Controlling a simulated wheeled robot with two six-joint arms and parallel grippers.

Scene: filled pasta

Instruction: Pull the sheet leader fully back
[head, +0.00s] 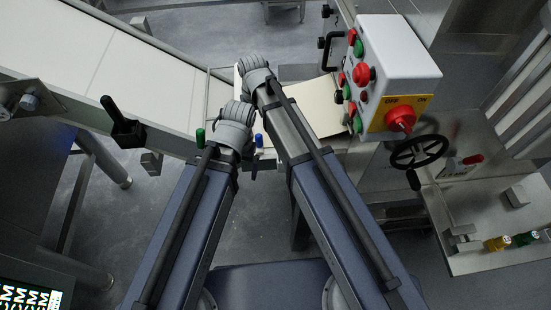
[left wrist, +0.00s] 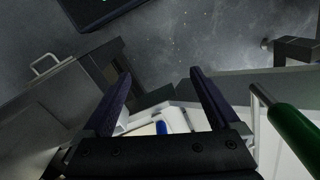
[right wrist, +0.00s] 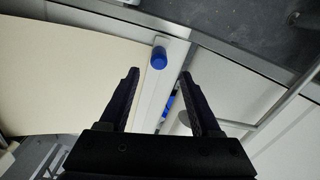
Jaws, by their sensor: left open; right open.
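The cream sheet (head: 312,108) lies flat between the conveyor side and the control box. In the right wrist view the sheet (right wrist: 70,80) ends at a pale bar with a blue knob (right wrist: 159,58). My right gripper (right wrist: 160,74) is open, its fingertips either side of the knob's line and just short of it; I see no contact. My left gripper (left wrist: 160,76) is open and empty, with a blue knob (left wrist: 162,128) showing low between its fingers. In the head view both wrists are close together and hide their fingertips; a blue knob (head: 259,140) shows beside them.
A green-handled lever (left wrist: 295,125) stands close right of my left gripper; its green end (head: 200,137) shows in the head view. The control box (head: 395,55) and black handwheel (head: 419,152) stand at right. A white conveyor belt (head: 70,55) runs at left.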

